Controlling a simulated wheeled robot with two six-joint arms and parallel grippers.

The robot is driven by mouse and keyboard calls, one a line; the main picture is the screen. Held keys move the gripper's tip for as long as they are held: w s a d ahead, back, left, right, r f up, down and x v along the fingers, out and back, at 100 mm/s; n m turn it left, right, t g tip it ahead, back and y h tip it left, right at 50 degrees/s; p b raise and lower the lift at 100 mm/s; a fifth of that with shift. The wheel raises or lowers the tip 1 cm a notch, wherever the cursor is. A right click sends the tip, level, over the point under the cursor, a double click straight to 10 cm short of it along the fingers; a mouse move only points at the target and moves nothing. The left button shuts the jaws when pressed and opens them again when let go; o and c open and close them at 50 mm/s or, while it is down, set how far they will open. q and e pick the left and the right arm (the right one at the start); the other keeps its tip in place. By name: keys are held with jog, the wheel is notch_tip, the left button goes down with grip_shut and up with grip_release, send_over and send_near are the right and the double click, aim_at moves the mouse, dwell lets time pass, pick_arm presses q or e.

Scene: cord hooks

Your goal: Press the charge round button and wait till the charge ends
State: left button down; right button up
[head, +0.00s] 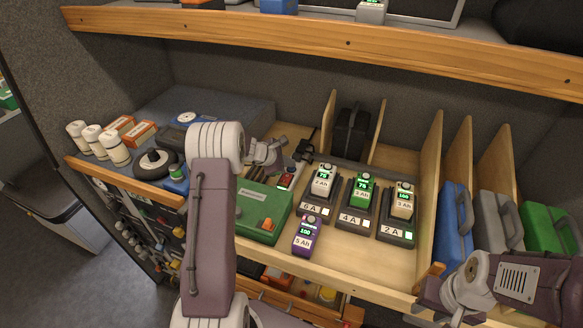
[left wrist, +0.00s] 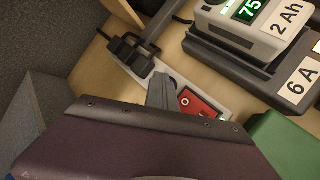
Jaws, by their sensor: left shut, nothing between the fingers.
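Three chargers stand on the shelf, each with a battery: the 6 A charger (head: 315,206) with a 2 Ah battery (head: 323,181) reading 75, the 4 A charger (head: 355,220) with a green battery (head: 363,188), and the 2 A charger (head: 396,230) with a cream battery (head: 403,199) reading 100. A purple 5 Ah battery (head: 306,237) reading 100 lies in front. A red switch (left wrist: 200,104) with a white ring mark sits on a strip. My left gripper (head: 278,161) is shut and empty, its tip (left wrist: 162,92) close beside the switch; contact is unclear. My right gripper (head: 430,290) is partly seen at lower right.
A green box (head: 255,207) lies in front of the strip. A black plug (left wrist: 130,54) sits at the strip's far end. Wooden dividers (head: 431,185) and blue, grey and green cases stand at right. White bottles (head: 114,150) stand at left. An upper shelf (head: 330,38) hangs above.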

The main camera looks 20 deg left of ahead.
aim_at(289, 169)
pick_arm(q)
jog(key=shift+r+p, duration=0.4)
jog(key=shift+r, duration=0.3)
jog(key=shift+r, duration=0.1)
notch_tip(289, 169, up, 5)
jog(key=p, duration=0.4)
dwell(0.4)
